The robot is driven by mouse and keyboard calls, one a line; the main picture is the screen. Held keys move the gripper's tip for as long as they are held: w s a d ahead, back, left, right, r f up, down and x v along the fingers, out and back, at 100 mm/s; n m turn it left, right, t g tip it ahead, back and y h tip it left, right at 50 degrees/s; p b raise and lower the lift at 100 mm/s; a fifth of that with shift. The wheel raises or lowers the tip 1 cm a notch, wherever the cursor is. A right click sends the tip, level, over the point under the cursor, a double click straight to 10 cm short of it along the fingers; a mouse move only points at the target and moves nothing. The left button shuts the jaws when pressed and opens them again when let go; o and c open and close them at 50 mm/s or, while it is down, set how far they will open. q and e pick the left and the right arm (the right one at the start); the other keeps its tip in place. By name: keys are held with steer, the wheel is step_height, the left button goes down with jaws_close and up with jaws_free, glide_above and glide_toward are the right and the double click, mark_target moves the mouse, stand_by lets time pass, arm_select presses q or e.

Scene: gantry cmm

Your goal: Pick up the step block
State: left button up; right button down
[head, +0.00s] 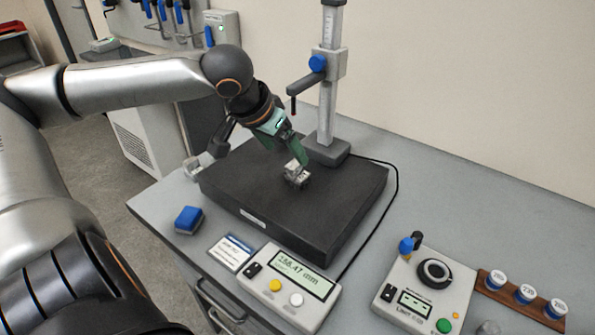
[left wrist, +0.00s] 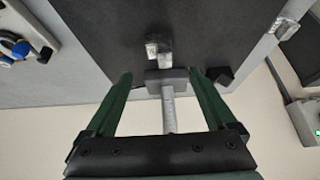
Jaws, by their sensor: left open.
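The step block (head: 296,175) is a small, silvery stepped piece on the dark surface plate (head: 345,205), near its middle. It also shows in the left wrist view (left wrist: 158,50), ahead of the fingertips and roughly midway between their lines. My left gripper (head: 298,158) has green fingers and reaches down just above and behind the block, partly overlapping it in the head view. In the left wrist view the fingers are wide apart with nothing held between them (left wrist: 160,73). Whether a finger touches the block cannot be told. My right gripper is not in view.
A height gauge (head: 329,95) stands close behind the block, its base (head: 328,152) by the plate's back edge. A readout box (head: 290,288), a blue block (head: 188,219) and a card (head: 231,253) lie in front. A control box (head: 425,290) and capped jars stand right.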

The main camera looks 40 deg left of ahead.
mark_target(297, 166)
arm_select(q)
steer(key=x, duration=0.3)
steer(key=shift+b, duration=0.35)
steer(key=shift+w+f, duration=0.15)
steer(key=shift+f, duration=0.15)
steer(key=shift+w+f, duration=0.25)
steer(key=shift+f, duration=0.1)
steer(key=b+x, duration=0.1)
steer(key=x, duration=0.2)
steer(key=shift+w+f, duration=0.1)
steer(key=shift+f, duration=0.1)
steer(key=shift+w+f+b, duration=0.3)
steer(key=shift+w+f, duration=0.15)
steer(key=shift+f, duration=0.1)
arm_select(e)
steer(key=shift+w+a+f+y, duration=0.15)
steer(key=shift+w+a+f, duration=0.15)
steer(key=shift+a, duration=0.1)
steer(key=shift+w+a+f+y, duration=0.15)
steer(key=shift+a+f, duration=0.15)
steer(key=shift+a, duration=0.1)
arm_select(q)
steer(key=shift+c, duration=0.2)
jaws_close()
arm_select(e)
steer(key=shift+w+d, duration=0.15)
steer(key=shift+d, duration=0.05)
